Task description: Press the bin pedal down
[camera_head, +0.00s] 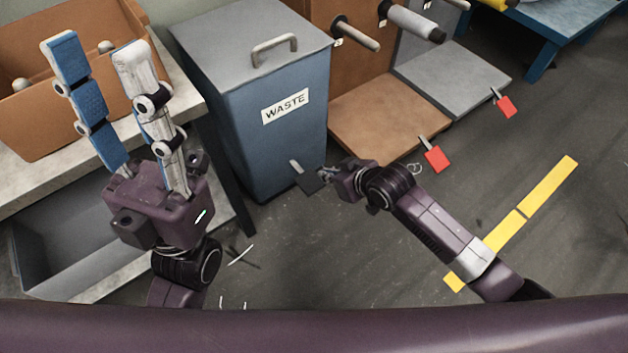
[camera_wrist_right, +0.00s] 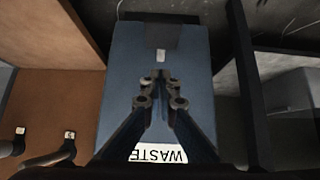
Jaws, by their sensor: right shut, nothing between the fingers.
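The waste bin (camera_head: 265,140) is a blue box with a grey lid and a white WASTE label, and the lid looks closed. Its dark pedal (camera_head: 308,180) sticks out low at the front on a short metal bar. In the right wrist view the pedal (camera_wrist_right: 150,36) is at the top, beyond my fingertips. My right gripper (camera_head: 324,173) is shut and empty, right beside the pedal in the head view; I cannot tell if they touch. Its closed fingers show in the right wrist view (camera_wrist_right: 160,78). My left gripper (camera_head: 95,50) is raised, open and empty.
Red pedals (camera_head: 436,158) (camera_head: 505,106) stick out from a brown unit and a grey unit right of the bin. A table with an orange crate (camera_head: 100,70) stands at the left. Yellow tape (camera_head: 550,185) marks the open floor at the right.

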